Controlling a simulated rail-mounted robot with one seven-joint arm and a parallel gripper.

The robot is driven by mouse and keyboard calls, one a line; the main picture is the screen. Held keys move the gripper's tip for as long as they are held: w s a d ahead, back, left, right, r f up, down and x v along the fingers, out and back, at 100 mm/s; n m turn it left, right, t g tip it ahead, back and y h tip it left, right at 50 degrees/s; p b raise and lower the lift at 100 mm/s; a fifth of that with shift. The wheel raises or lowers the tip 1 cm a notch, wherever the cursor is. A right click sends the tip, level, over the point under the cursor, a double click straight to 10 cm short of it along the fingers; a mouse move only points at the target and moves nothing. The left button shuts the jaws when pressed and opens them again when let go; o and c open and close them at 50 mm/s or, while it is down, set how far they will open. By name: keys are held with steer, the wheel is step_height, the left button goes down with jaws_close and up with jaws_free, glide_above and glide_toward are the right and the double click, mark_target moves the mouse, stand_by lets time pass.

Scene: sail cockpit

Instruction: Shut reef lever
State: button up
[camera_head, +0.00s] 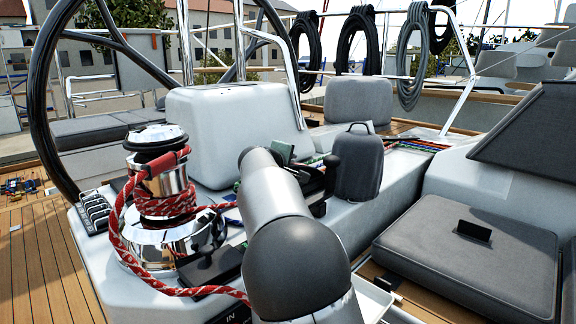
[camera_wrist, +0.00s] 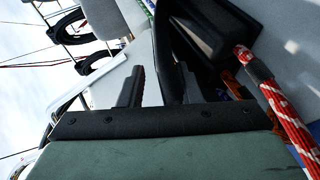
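My gripper (camera_wrist: 160,67) shows in the wrist view as two dark fingers standing apart, with a pale gap beside the left finger. A curved black lever (camera_wrist: 167,45) runs down between the fingers, close to the right one. Its lower end is hidden behind the gripper. I cannot read a label on it, so I cannot tell whether it is the reef lever. A black housing (camera_wrist: 215,35) is just right of it. In the head view, my grey arm covers much of the lever area, and the fingers cannot be made out clearly.
A chrome winch (camera_head: 165,205) wrapped with red rope (camera_head: 112,225) stands left of my arm. Red rope (camera_wrist: 280,105) also runs right of the gripper in the wrist view. A dark grey bag (camera_head: 359,168) stands right of my arm. A steering wheel (camera_head: 42,95) rises at left.

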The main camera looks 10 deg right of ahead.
steer(key=shift+s, duration=0.1)
steer(key=shift+s+a+r, duration=0.2)
steer(key=shift+s+a, duration=0.05)
steer(key=p+v, duration=0.1)
steer(key=v, duration=1.5)
steer(key=shift+s+p, duration=0.25)
steer(key=shift+p, duration=0.05)
